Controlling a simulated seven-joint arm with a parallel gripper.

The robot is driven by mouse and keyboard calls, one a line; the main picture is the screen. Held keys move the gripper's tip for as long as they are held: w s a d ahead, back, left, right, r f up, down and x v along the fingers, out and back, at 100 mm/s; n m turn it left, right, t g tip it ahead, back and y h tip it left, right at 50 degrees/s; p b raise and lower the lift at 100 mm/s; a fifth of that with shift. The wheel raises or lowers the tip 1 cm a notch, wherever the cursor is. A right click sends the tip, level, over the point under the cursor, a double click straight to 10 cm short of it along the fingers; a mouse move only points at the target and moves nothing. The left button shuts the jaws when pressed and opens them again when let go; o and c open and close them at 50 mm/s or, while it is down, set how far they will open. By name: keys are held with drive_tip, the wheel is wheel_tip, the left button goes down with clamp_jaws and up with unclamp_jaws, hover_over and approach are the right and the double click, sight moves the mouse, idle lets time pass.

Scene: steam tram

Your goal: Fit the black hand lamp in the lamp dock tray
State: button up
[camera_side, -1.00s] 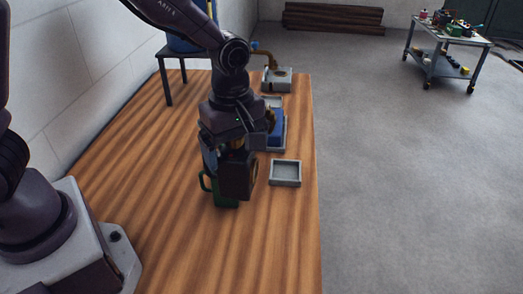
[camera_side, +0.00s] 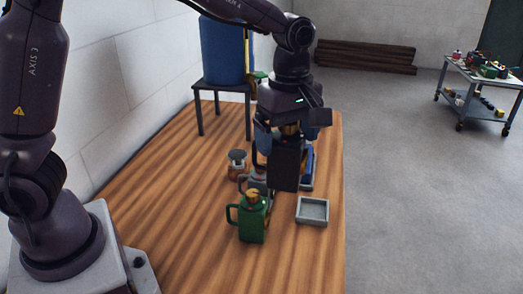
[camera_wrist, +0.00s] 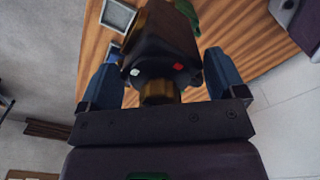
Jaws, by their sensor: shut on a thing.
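The black hand lamp (camera_side: 285,165) is a dark boxy body with a brass fitting at its top. My gripper (camera_side: 289,132) is shut on it and holds it upright, up and to the left of the empty square grey tray (camera_side: 312,212), which looks like the lamp dock tray. In the wrist view the lamp (camera_wrist: 165,42) sits between the two blue fingers of my gripper (camera_wrist: 160,85). The tray (camera_wrist: 118,15) shows beyond it at the upper left. The lamp's height above the bench is hard to tell.
A green can (camera_side: 253,219) with a handle stands left of the tray. A grey handled vessel (camera_side: 256,181) and a small orange-and-grey item (camera_side: 237,165) stand behind it. A tray with a blue thing (camera_side: 308,165) is partly hidden behind the lamp. The bench's front left is clear.

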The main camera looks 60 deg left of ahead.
drive_tip(key=w+a+f, duration=0.1)
drive_tip(key=w+a, duration=0.3)
drive_tip(key=w, duration=0.9)
wheel_tip(320, 180, down, 14)
drive_tip(key=shift+f+n, duration=0.25)
drive_tip(key=shift+n, duration=0.05)
drive_tip(key=shift+a+f, duration=0.1)
drive_tip(key=shift+f, duration=1.3)
idle(2.0)
drive_tip(key=o, duration=1.4)
drive_tip(key=shift+c, duration=0.2)
wheel_tip(320, 180, up, 13)
